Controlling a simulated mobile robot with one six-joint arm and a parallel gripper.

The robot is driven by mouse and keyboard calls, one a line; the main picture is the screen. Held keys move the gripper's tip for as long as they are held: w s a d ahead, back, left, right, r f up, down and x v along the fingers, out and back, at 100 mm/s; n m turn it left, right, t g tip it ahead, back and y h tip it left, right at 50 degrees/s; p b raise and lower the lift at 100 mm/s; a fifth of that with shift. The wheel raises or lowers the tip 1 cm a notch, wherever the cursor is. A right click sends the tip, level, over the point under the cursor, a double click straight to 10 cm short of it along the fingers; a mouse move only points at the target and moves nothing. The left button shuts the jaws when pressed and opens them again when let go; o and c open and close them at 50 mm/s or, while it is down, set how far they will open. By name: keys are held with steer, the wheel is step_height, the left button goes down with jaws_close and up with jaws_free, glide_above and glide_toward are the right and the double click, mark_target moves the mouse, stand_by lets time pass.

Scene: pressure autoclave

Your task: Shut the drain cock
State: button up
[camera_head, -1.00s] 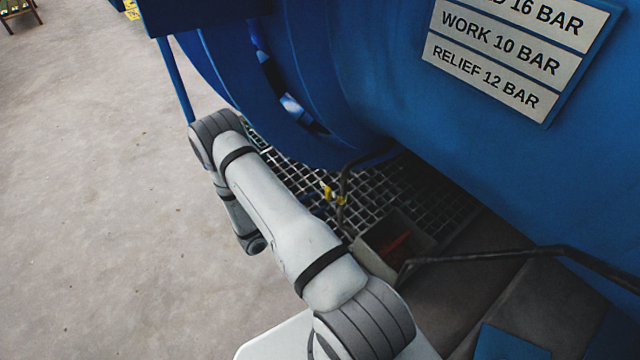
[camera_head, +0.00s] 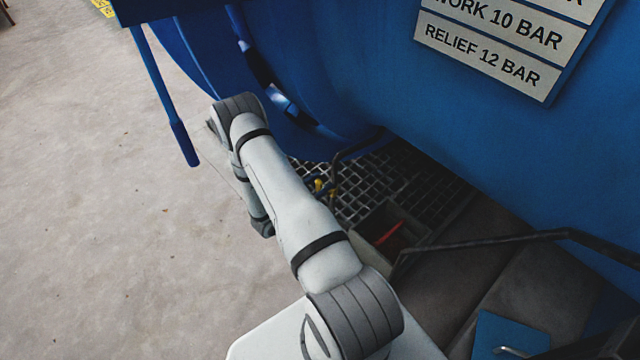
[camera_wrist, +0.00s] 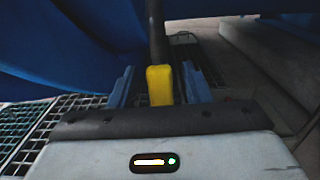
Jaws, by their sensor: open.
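The drain cock's yellow lever (camera_wrist: 160,85) stands upright in the wrist view, in front of a dark vertical pipe (camera_wrist: 157,30). My gripper (camera_wrist: 158,78) is open, with one blue finger on each side of the lever. Gaps show between the lever and both fingers, so it is not gripped. The lever's lower end is hidden behind the gripper's dark front edge. In the head view the yellow lever (camera_head: 318,185) is a small spot below the blue vessel, beside the bent pipe (camera_head: 335,170). My arm hides most of the gripper there.
The blue vessel (camera_head: 390,90) overhangs the cock. Metal grating (camera_head: 375,180) lies beneath. A grey bin (camera_head: 365,222) with a red item stands close by. A dark rail (camera_head: 480,243) crosses at right. A blue bar (camera_head: 165,90) hangs at upper left; open floor (camera_head: 90,230) lies left.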

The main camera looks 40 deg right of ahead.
jaws_close()
stand_by(0.3)
stand_by(0.3)
